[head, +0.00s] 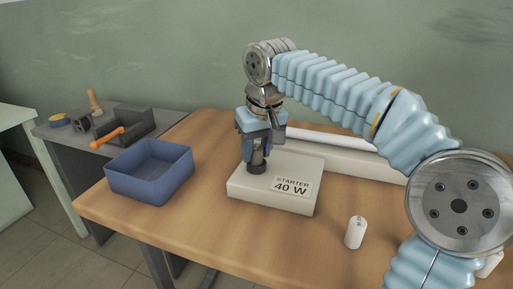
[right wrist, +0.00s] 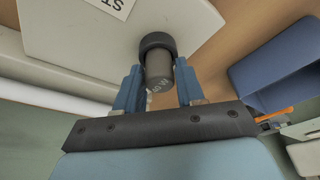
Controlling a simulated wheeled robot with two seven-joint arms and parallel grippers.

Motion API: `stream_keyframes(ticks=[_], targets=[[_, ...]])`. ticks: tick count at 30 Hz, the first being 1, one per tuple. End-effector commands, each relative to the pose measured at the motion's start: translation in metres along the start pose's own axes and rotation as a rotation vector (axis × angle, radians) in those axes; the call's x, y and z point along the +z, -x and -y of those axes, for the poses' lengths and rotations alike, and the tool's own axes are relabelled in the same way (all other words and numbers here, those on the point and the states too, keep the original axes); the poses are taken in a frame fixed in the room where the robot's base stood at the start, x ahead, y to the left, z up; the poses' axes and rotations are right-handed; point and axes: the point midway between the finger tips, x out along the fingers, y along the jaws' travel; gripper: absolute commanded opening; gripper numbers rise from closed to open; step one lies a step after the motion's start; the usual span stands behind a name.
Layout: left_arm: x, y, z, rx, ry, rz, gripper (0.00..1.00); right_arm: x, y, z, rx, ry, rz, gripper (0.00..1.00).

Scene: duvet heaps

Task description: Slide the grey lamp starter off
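The grey lamp starter (head: 258,158) is a small dark cylinder standing upright in a black ring at the far left corner of the white block (head: 250,190), which is labelled "STARTER 40 W". My right gripper (head: 257,148) points down over it. The starter's lower end is hidden in the black ring (right wrist: 157,42). My left gripper is not in view.
A blue open bin (head: 175,179) stands at the left of the wooden table (head: 215,225) and looks empty. A white cylinder (head: 355,232) stands right of the block. A long white fixture (head: 345,160) lies behind. A grey side table holds an orange-handled tool (head: 107,138).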

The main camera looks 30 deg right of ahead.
Motion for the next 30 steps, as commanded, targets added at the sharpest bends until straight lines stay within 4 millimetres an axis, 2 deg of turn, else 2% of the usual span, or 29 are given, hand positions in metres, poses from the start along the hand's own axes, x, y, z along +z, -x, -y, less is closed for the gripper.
stream_keyframes(ticks=[1, 6, 7, 11, 30], targets=[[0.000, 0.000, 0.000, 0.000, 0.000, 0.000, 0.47, 0.000, 0.000, 0.000, 0.000, 0.000, 0.000, 0.30], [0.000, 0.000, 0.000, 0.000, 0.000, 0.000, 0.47, 0.000, 0.000, 0.000, 0.000, 0.000, 0.000, 0.04], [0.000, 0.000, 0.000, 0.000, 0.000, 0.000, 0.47, 0.000, 0.000, 0.000, 0.000, 0.000, 0.000, 0.01], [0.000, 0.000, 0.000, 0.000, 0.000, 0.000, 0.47, -0.001, 0.003, 0.000, 0.000, 0.001, -0.001, 0.01], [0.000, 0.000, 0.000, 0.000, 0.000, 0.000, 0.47, -0.012, 0.042, 0.000, 0.000, 0.000, -0.001, 0.01]])
